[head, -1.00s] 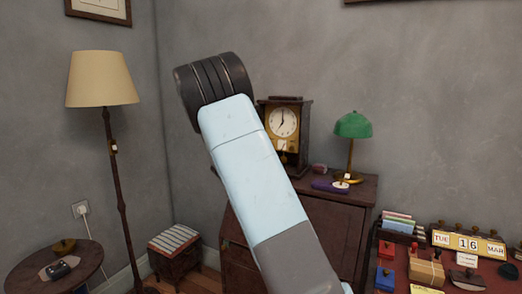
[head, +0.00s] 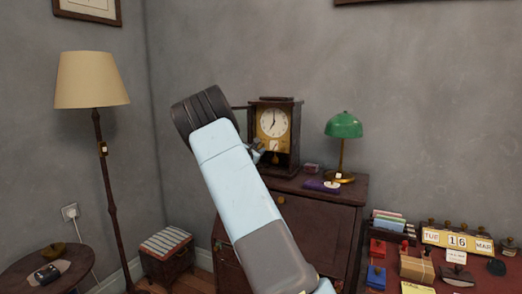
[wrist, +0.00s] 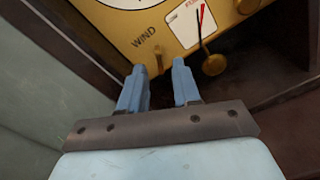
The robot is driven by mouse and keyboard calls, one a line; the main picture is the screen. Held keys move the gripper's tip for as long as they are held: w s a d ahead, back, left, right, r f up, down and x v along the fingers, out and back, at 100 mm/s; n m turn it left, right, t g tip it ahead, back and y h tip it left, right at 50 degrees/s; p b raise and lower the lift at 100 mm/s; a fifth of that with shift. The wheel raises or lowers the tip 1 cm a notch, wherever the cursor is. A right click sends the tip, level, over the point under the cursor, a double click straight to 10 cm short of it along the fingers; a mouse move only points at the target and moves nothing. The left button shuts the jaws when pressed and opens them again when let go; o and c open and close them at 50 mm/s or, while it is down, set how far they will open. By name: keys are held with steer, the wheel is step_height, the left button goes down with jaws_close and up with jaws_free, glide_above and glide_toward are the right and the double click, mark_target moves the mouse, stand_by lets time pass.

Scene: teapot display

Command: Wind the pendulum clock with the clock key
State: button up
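The pendulum clock (head: 274,122), a dark wooden case with a brass front and white dial, stands on the wooden cabinet. In the wrist view its brass front (wrist: 225,22) fills the top, with the word WIND, a small white and red gauge, and the pendulum bob (wrist: 214,65). A small brass piece (wrist: 158,58) shows below WIND, just beyond the fingertips; I cannot tell whether it is the clock key. My gripper (wrist: 159,66) points at the clock front with its two blue fingers apart and nothing clearly held. In the head view my gripper (head: 257,152) is at the clock's lower left.
The cabinet (head: 318,225) also holds a green lamp (head: 343,126) and a purple item (head: 318,186) right of the clock. A desk with stamps and a calendar (head: 457,240) is at right. A floor lamp (head: 92,80) and striped stool (head: 166,241) are at left.

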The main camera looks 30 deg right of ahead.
steer(key=shift+x, duration=0.8)
jaws_close()
steer(key=shift+d, duration=0.25)
steer(key=shift+a, duration=0.1)
